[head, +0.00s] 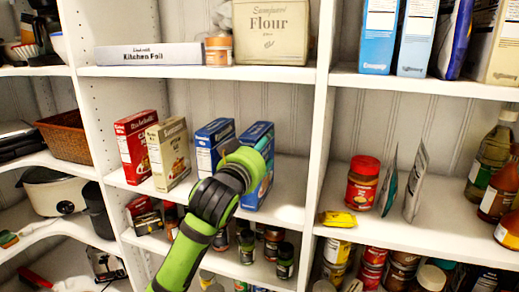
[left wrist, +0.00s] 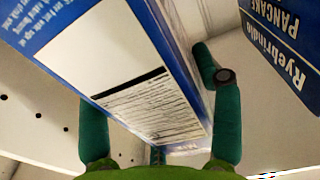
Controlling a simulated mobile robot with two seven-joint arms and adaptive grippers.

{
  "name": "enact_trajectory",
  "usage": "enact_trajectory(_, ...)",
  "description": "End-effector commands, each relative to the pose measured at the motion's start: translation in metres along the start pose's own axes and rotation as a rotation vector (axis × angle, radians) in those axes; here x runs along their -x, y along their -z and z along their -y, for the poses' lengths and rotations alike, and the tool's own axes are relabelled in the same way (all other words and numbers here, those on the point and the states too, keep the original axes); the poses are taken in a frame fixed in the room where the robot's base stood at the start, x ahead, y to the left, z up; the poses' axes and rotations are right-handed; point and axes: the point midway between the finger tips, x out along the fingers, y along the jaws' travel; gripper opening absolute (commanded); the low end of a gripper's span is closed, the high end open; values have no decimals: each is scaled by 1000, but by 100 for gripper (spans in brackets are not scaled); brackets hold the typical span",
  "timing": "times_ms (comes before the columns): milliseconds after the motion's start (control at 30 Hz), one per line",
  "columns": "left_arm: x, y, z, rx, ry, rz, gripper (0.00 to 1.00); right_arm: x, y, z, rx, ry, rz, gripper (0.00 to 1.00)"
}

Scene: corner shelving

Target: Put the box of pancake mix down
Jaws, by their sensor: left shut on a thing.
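My left gripper (head: 248,160) is shut on a blue box of pancake mix (head: 264,178) at the middle shelf of the centre bay. The box is upright or nearly so; I cannot tell whether its base touches the shelf. In the left wrist view the box (left wrist: 150,105) sits between my two green fingers, with a white printed side facing the camera. A second blue box (head: 212,138) stands just left of it; in the wrist view that box (left wrist: 285,45) shows the word PANCAKE upside down. My right gripper is not in view.
A red box (head: 134,147) and a beige box (head: 169,154) stand farther left on the same shelf (head: 288,212), which is bare to the right up to the divider (head: 318,130). Jars (head: 285,260) stand below; a flour package (head: 270,32) stands above.

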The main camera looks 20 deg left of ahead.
Motion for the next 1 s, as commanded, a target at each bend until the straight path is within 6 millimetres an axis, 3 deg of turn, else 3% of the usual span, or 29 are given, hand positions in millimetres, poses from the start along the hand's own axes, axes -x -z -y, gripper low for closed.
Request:
enact_trajectory(133,0,-2,0,0,0,-5,8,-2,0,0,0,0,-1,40)
enact_trajectory(167,0,-4,0,0,0,1,72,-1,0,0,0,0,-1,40)
enact_trajectory(200,0,-3,0,0,0,1,88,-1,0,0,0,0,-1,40)
enact_trajectory(667,2,0,0,0,0,0,89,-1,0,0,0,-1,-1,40)
enact_trajectory(767,14,-1,0,0,-1,-1,89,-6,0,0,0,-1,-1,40)
enact_trajectory(1000,63,-2,0,-1,-1,-4,89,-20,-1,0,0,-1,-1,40)
